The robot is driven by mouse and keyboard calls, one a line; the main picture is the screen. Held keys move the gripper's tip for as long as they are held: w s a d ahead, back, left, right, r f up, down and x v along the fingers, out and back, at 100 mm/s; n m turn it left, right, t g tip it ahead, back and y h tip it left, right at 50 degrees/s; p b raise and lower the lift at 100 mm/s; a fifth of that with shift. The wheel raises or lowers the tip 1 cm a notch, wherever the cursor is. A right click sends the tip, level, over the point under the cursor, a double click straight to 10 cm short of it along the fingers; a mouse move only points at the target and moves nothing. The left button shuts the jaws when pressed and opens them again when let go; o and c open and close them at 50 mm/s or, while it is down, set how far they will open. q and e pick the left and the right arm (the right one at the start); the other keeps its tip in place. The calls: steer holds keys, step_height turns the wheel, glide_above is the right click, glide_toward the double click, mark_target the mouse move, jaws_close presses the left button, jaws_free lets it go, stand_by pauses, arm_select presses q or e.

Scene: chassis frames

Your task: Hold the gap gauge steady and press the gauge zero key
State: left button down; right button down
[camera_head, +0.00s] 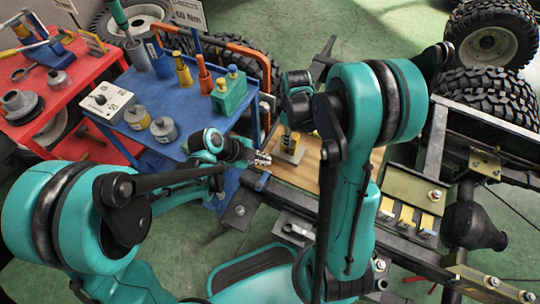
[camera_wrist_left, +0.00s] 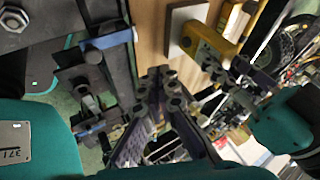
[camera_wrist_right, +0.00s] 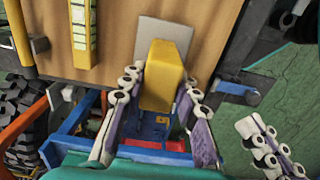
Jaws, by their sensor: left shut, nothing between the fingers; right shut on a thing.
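The gap gauge (camera_head: 292,147), a yellow block on a grey plate, is on the wooden board (camera_head: 314,168). My right gripper (camera_wrist_right: 162,92) is shut on the gauge's yellow body (camera_wrist_right: 163,70), one finger on each side. In the left wrist view the gauge (camera_wrist_left: 207,44) is at upper right, with the right gripper's fingers (camera_wrist_left: 245,75) against it. My left gripper (camera_head: 264,158) is shut and empty, left of the gauge and apart from it. Its closed tips (camera_wrist_left: 160,73) point toward the board near the plate. I cannot make out the zero key clearly in any view.
A blue cart (camera_head: 185,150) with cups, tins and a green block stands at left, beside a red cart (camera_head: 85,75). The dark chassis frame (camera_head: 436,150) and tyres are at right. A yellow strip (camera_wrist_right: 83,28) lies on the board.

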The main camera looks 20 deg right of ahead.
mark_target(287, 151)
arm_select(q)
steer(key=x, duration=0.8)
steer(key=shift+d+f, duration=0.2)
steer(key=shift+f, duration=0.1)
steer(key=shift+w+d, duration=0.85)
steer(key=shift+d, duration=0.1)
steer(key=shift+w+d+r, duration=0.1)
steer(key=shift+w+d, duration=0.4)
